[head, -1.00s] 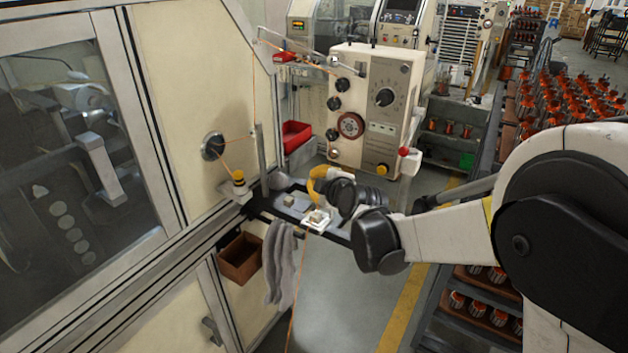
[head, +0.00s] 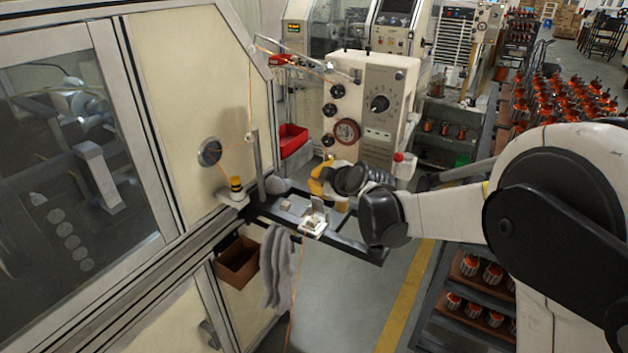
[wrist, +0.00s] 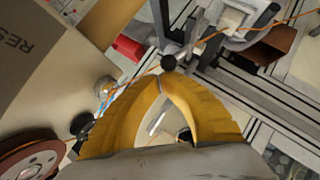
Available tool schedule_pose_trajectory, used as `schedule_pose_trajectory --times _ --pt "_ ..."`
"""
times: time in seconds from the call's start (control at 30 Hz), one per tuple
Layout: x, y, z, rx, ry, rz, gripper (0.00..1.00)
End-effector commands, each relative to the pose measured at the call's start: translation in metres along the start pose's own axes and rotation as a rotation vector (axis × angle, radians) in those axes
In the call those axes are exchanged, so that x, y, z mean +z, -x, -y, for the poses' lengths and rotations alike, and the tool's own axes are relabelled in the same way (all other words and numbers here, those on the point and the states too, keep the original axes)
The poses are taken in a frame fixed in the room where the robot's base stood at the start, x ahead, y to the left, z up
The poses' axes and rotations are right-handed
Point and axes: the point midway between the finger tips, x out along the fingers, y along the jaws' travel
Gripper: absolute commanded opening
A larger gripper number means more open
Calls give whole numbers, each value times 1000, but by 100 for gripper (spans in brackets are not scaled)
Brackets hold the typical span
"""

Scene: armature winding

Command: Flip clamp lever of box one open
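A small clamp box with a white base (head: 313,226) sits on the dark shelf rail beside the machine. A thin grey piece, apparently its lever (head: 317,204), stands up from it. My gripper (head: 318,183) is just above and behind the clamp in the head view. In the wrist view, my gripper's yellow fingers (wrist: 161,84) arch together and meet at the tips, with nothing visibly held between them. A black round knob (wrist: 168,62) is just beyond the tips; I cannot tell whether it touches them. A second small block (head: 286,205) sits left of the clamp.
The control box with dials (head: 362,115) stands close behind my gripper. An orange wire crosses near the fingers. A grey cloth (head: 276,265) and a brown bin (head: 237,261) hang at the shelf's front. A red bin (head: 292,139) is behind.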

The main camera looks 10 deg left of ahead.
Motion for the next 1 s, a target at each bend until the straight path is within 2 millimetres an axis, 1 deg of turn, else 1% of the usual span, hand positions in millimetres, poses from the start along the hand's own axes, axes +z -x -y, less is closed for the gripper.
schedule_pose_trajectory --times 0.23,0.57,1.0 --pt "7 -6 -10 -71 -81 1 0" --pt "12 -11 -15 -70 -78 0 0" --pt "14 -13 -17 -70 -77 0 0"
